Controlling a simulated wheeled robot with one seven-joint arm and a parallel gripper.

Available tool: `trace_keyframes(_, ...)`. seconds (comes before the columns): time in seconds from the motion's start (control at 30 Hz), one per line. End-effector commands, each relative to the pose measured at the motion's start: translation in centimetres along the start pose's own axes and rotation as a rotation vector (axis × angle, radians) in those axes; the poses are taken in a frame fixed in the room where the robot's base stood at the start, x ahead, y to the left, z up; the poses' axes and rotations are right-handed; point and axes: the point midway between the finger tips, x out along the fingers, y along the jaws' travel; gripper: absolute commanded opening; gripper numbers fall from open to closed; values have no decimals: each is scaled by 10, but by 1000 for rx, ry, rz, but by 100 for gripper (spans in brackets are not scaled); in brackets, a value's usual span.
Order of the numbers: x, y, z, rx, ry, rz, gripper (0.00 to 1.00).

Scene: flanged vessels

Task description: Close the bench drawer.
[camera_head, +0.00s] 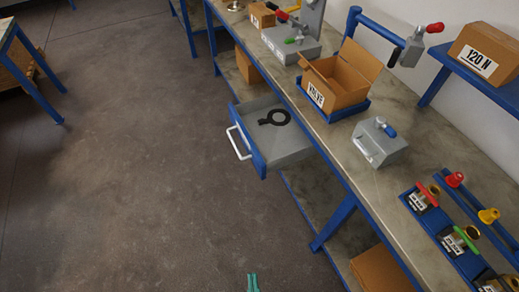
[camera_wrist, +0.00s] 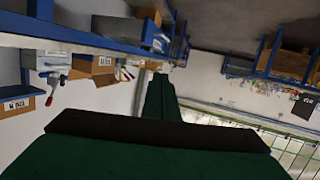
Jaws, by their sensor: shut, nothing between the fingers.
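The bench drawer (camera_head: 260,155) is pulled out from the blue-framed bench (camera_head: 370,185) in the head view. It has a blue front with a white bar handle (camera_head: 239,142), and a dark ring-shaped part (camera_head: 274,118) lies inside it. My gripper (camera_head: 253,283) shows only as green fingertips at the bottom edge of the head view, over the floor and well apart from the drawer. Its fingers are shut and empty. In the wrist view the green gripper (camera_wrist: 160,95) fills the lower middle, and I cannot make out the drawer there.
On the bench top stand an open cardboard box (camera_head: 340,83) marked VALVE, a grey metal box (camera_head: 379,142) and blue racks with valves (camera_head: 450,225). A carton (camera_head: 490,50) marked 120 N sits on a blue shelf. The floor (camera_head: 150,180) left of the drawer is clear.

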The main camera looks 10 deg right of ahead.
Motion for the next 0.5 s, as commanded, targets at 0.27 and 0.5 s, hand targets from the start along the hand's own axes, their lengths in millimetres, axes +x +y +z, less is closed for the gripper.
trace_keyframes(0.27,74,0,46,-326,70,1,0)
trace_keyframes(0.5,159,7,75,-651,121,32,0)
